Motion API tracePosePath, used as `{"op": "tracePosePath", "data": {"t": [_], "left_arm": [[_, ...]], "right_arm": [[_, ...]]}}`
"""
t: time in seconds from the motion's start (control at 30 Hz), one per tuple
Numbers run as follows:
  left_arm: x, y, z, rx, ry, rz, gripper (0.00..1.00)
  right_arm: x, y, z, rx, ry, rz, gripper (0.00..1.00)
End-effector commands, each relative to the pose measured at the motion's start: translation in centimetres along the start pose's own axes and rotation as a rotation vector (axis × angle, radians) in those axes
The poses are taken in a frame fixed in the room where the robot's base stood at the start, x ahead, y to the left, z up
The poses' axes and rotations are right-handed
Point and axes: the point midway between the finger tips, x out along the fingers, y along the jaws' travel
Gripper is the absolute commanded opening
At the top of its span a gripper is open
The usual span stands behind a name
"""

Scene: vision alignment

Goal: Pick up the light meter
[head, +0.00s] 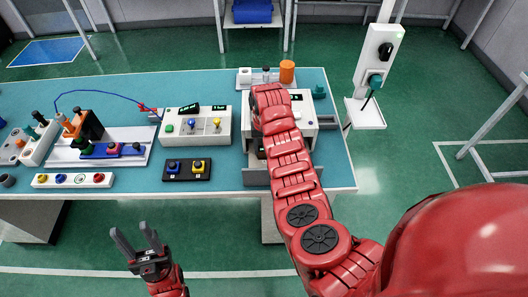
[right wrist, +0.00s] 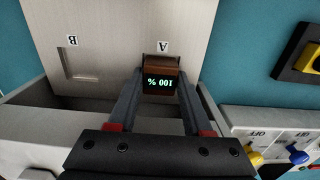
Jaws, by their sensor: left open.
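The light meter (right wrist: 160,82), a small dark block with a brown top and a lit "100 %" display, sits at the spot marked A on a pale grey panel (right wrist: 115,40) in the right wrist view. The display reads upside down there. My right gripper (right wrist: 160,90) has one finger on each side of the meter; whether the fingers press on it is unclear. In the head view my right arm hides this gripper and the meter. My left gripper (head: 138,245) is open and empty, in front of the table.
An empty recess (right wrist: 82,68) lies below mark B.

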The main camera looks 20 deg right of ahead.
Motion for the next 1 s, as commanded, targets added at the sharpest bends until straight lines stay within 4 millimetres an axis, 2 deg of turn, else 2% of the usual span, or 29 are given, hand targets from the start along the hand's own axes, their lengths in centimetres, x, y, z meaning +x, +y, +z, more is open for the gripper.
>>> {"op": "tracePosePath", "data": {"t": [0.03, 0.2, 0.27, 0.57, 0.73, 0.87, 1.0], "left_arm": [[0.0, 0.0, 0.0, 0.000, 0.000, 0.000, 0.50], [0.0, 0.0, 0.0, 0.000, 0.000, 0.000, 0.50], [0.0, 0.0, 0.0, 0.000, 0.000, 0.000, 0.50], [-0.1, 0.0, 0.0, 0.000, 0.000, 0.000, 0.50], [-0.4, 0.0, 0.1, 0.000, 0.000, 0.000, 0.50], [-1.0, 0.1, 0.2, 0.000, 0.000, 0.000, 0.50], [-0.9, 0.0, 0.1, 0.000, 0.000, 0.000, 0.50]], "right_arm": [[0.0, 0.0, 0.0, 0.000, 0.000, 0.000, 0.38], [0.0, 0.0, 0.0, 0.000, 0.000, 0.000, 0.08], [0.0, 0.0, 0.0, 0.000, 0.000, 0.000, 0.00], [-0.1, 0.0, 0.0, 0.000, 0.000, 0.000, 0.00], [-1.0, 0.0, -0.1, 0.000, 0.001, -0.001, 0.00], [-2.7, 0.0, -0.2, 0.000, 0.007, -0.001, 0.00], [-5.9, -0.1, -0.1, 0.000, 0.005, -0.001, 0.00]]}}
